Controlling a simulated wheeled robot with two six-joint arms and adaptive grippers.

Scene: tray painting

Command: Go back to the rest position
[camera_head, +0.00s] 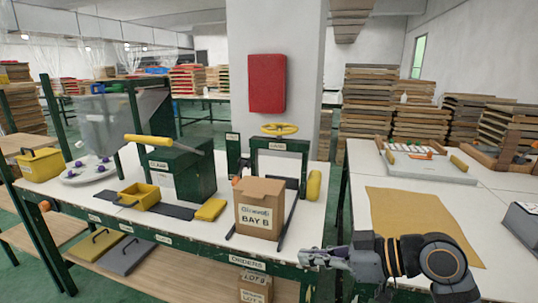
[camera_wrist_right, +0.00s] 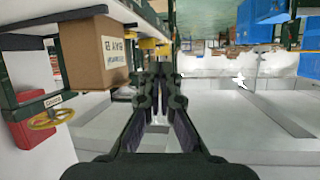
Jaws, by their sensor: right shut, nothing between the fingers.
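My right gripper (camera_head: 318,257) reaches in from the lower right in the head view. It is shut and empty, in front of the table's front edge and to the right of the "ORDERS" label. In the right wrist view its dark fingers (camera_wrist_right: 160,85) point away from the camera with nothing between them. My left gripper is in neither view.
A cardboard box marked "BAY B" (camera_head: 261,208) stands on the left table, close to my right gripper; the wrist view shows it upside down (camera_wrist_right: 95,52). A tan mat (camera_head: 410,215) lies on the right table. A narrow gap separates the tables.

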